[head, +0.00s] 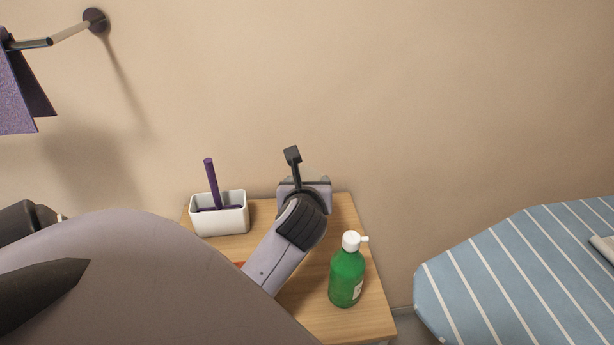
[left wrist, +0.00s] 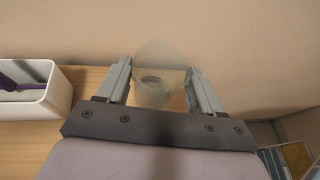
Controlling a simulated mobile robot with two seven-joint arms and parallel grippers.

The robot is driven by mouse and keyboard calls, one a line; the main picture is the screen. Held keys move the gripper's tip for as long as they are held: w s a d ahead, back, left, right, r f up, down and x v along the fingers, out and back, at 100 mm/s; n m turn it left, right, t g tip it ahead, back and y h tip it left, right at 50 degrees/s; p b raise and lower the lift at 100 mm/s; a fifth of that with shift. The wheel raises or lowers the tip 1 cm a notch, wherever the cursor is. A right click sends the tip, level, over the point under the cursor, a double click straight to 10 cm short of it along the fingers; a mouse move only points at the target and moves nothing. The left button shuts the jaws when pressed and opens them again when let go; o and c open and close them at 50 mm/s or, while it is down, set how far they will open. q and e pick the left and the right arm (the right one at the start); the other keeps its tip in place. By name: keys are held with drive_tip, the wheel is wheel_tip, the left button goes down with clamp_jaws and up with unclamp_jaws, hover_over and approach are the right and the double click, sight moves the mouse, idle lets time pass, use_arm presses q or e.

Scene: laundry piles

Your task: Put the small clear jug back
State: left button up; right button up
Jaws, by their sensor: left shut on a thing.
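In the left wrist view, a small clear jug (left wrist: 157,92) stands between the two fingers of my left gripper (left wrist: 160,85), which is shut on it. The jug is see-through and faint against the tan wall. Wooden tabletop shows behind and below it; I cannot tell whether its base touches the wood. In the head view my left gripper (head: 305,182) is over the back of the small wooden table (head: 346,212), and my wrist hides nearly all of the jug. My right gripper is not in view.
A white holder (head: 220,218) with a purple-handled item (head: 211,183) stands at the table's left. A green pump bottle (head: 347,275) stands at the front right. A blue striped ironing board (head: 500,265) is at the right. Purple cloth (head: 22,95) hangs from a wall rail (head: 68,32).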

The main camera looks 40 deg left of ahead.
use_arm(q)
drive_tip(key=shift+f+b, duration=0.3)
drive_tip(key=shift+f, duration=1.85)
drive_tip(key=shift+f, duration=0.1)
drive_tip(key=o, duration=1)
drive_tip(key=shift+f, duration=0.1)
drive_tip(key=shift+r, duration=0.2)
drive_tip(key=shift+v, duration=3.8)
